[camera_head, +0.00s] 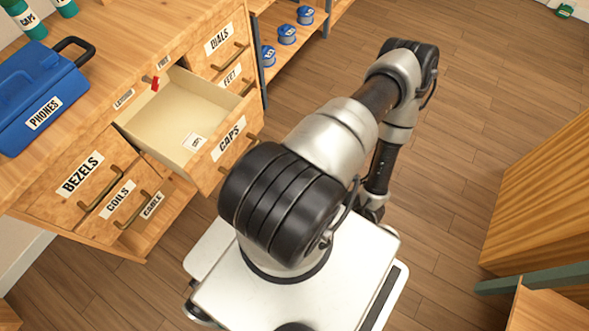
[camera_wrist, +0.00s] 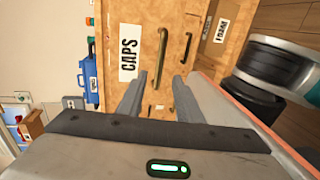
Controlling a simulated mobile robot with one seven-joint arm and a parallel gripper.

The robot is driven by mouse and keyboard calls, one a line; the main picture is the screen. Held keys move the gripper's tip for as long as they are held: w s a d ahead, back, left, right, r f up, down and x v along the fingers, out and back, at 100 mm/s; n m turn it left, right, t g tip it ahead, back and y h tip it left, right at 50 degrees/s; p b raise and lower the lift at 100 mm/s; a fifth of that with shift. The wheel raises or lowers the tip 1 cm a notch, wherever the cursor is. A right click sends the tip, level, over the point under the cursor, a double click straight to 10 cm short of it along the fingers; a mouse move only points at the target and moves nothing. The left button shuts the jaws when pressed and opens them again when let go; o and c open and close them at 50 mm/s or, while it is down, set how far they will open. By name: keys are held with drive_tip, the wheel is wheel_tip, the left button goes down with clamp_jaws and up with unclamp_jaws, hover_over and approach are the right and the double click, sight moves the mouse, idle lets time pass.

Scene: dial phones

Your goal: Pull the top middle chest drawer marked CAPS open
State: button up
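The drawer marked CAPS (camera_head: 228,138) stands pulled out of the wooden chest in the head view, with its pale inside (camera_head: 175,110) showing and a small white card (camera_head: 194,142) in it. In the wrist view the CAPS label (camera_wrist: 129,52) appears turned sideways, with a bronze bar handle (camera_wrist: 161,58) beside it. My gripper (camera_wrist: 164,84) is open in the wrist view, its grey fingers apart and pointing towards the drawer front. The handle shows between the fingers' lines, and nothing is gripped. The head view does not show the fingertips clearly.
Drawers marked DIALS (camera_head: 219,39), BEZELS (camera_head: 80,175) and COILS (camera_head: 117,199) look shut. A blue PHONES case (camera_head: 40,100) sits on the chest top. Blue spools (camera_head: 287,35) stand on a shelf behind. Wooden furniture (camera_head: 545,200) stands at right; floor between is clear.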

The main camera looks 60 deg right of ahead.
drive_tip(key=v, duration=0.3)
drive_tip(key=shift+s+r, duration=0.1)
drive_tip(key=shift+s, duration=0.3)
idle(0.3)
